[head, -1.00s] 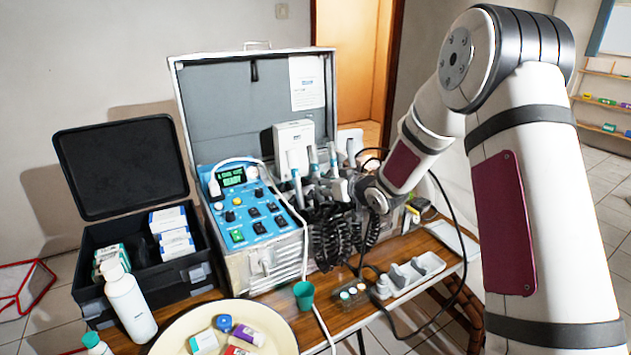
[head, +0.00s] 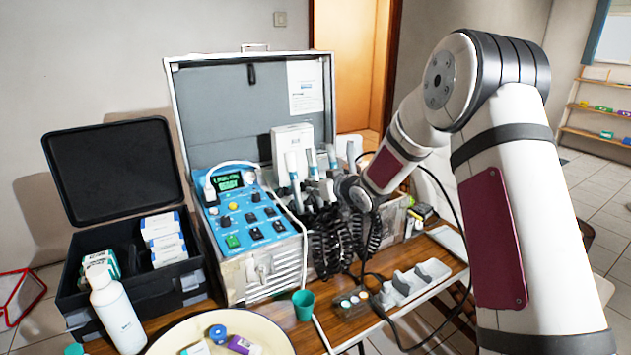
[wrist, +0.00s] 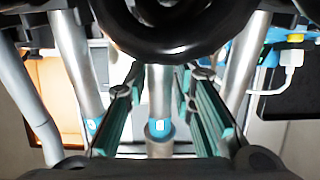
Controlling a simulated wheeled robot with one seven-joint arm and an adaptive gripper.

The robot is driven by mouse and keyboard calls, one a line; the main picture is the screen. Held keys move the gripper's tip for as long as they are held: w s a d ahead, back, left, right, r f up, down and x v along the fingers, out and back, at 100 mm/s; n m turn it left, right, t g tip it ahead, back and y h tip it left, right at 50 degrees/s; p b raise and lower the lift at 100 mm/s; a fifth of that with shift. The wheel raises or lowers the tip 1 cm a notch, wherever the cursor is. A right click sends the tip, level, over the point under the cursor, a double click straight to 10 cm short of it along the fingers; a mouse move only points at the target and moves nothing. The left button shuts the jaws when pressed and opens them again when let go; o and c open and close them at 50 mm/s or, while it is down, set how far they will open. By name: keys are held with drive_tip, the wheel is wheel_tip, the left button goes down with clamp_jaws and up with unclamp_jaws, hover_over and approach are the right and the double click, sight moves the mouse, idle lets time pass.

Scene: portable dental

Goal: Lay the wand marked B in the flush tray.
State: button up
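Several grey-white wands with blue bands (head: 292,166) stand upright in a row in the open case unit. No letter B is legible. In the wrist view, one wand (wrist: 160,100) lies between the green-padded fingers of my gripper (wrist: 160,84), with narrow gaps on both sides. My gripper is open. In the head view its fingers are hard to make out among the wands. Other wands (wrist: 78,70) stand on both sides of it. A pale tray with raised notched rests (head: 415,284), which looks like the flush tray, lies on the table to the right, empty.
Black coiled hoses (head: 328,245) hang below the wands. A green cup (head: 303,304), a small rack of vials (head: 352,302) and a cream basin (head: 270,338) stand in front. A black cable loops beside the tray. A black box (head: 125,265) is at left.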

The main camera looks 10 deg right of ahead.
sight(315, 159)
clamp_jaws()
drive_tip(key=shift+w+a+r+p, duration=0.15)
drive_tip(key=shift+w+r+p, duration=0.35)
drive_tip(key=shift+r, duration=0.65)
drive_tip(key=shift+w+a+r+p, duration=0.15)
drive_tip(key=shift+w+r+p, duration=0.2)
drive_tip(key=shift+r+p, duration=0.6)
drive_tip(key=shift+w+a+r+p, duration=0.15)
drive_tip(key=shift+w+r+p, duration=0.2)
drive_tip(key=shift+r, duration=1.05)
